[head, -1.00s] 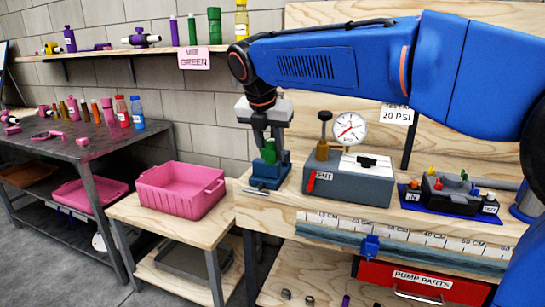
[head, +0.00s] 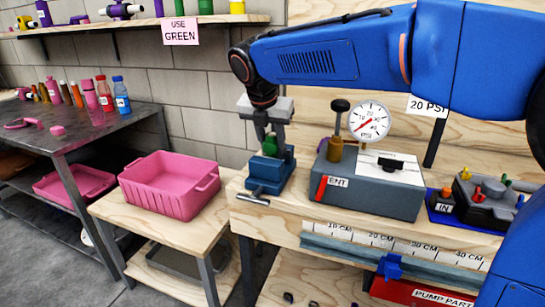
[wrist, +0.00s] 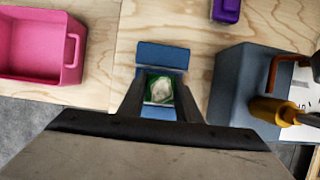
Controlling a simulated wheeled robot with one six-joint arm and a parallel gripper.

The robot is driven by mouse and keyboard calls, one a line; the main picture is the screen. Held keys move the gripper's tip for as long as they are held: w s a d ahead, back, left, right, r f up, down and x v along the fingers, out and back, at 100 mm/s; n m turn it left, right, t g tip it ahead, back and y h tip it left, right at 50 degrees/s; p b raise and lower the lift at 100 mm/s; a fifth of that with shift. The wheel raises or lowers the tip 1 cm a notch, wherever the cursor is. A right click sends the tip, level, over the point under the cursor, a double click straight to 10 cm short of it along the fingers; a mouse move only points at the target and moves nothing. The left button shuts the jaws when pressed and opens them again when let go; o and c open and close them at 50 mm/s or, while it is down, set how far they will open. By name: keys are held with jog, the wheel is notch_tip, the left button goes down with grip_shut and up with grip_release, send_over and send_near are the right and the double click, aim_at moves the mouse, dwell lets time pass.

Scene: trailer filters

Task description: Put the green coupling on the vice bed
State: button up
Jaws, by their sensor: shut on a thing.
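The green coupling (head: 270,145) is between the fingers of my gripper (head: 269,143), at the blue vice (head: 268,176) near the left end of the workbench. In the wrist view the coupling (wrist: 160,91) shows its green rim and pale centre between the fingers. The vice (wrist: 163,52) has jaw parts behind and in front of it. My gripper is shut on the coupling. I cannot tell whether the coupling's underside touches the vice bed, since the jaws and fingers hide it.
A grey box with a pressure gauge (head: 369,121) stands close right of the vice. A pink bin (head: 170,186) is on a lower wooden table to the left. A purple thing (wrist: 226,10) lies on the bench beyond the vice. A shelf (head: 130,25) runs along the wall.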

aim_at(272, 156)
jog(key=shift+f, duration=2.05)
jog(key=o, duration=1.1)
jog(key=shift+f, duration=0.1)
jog(key=shift+o, duration=0.2)
jog(key=v, duration=1.2)
